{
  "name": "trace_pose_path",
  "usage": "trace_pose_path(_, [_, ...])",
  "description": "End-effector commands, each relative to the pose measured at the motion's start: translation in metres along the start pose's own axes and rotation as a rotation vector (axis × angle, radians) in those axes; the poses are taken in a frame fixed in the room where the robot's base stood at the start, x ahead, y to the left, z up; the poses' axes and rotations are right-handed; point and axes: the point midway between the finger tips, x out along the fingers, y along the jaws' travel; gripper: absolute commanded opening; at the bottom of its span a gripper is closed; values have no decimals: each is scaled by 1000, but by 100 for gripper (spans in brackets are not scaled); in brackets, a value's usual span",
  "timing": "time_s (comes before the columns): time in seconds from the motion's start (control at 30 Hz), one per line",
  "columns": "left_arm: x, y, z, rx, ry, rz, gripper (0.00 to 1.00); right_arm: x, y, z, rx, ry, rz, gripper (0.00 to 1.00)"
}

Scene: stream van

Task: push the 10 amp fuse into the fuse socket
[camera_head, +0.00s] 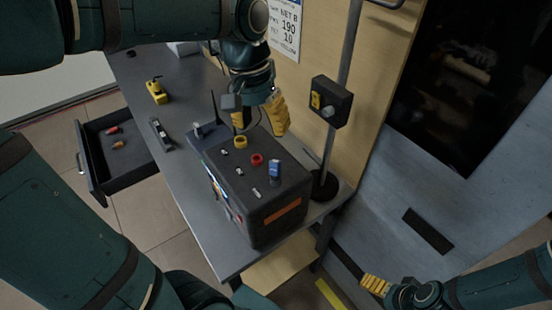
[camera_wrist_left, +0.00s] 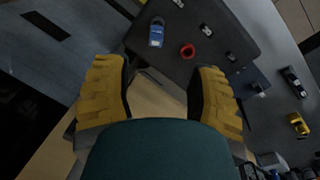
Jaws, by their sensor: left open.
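A small blue block with a pale marking (camera_head: 275,168) stands on top of the dark box (camera_head: 285,212) near its back right edge. It may be the fuse; its rating is not legible. A dark round base, perhaps the fuse socket (camera_head: 275,182), shows under it. The left wrist view also shows the blue block (camera_wrist_left: 156,32). My left gripper (camera_head: 260,130) is open and empty near the box's back edge, left of the blue block, with yellow fingers apart in the left wrist view (camera_wrist_left: 165,95). My right gripper (camera_head: 375,285) is low at the right, away from the box; its opening is unclear.
A red ring (camera_head: 257,159) and several small switches sit on the box top. A pole with a black control box (camera_head: 330,102) stands close behind. An open drawer (camera_head: 120,170) holds red and orange pieces. A yellow item (camera_head: 156,92) is on the bench (camera_head: 190,95).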

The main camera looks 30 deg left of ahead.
Motion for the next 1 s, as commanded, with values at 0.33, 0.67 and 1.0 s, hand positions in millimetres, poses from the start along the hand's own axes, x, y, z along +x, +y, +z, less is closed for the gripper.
trace_pose_path(0.33, [63,0,0,2,-6,-1,57,15,6,6,-4,-13,-2,100])
trace_pose_path(0.67, [90,1,-1,1,-4,0,57,20,7,9,-6,-19,-2,100])
trace_pose_path(1.0, [133,4,-6,0,-4,0,57,33,12,9,-8,-16,-2,100])
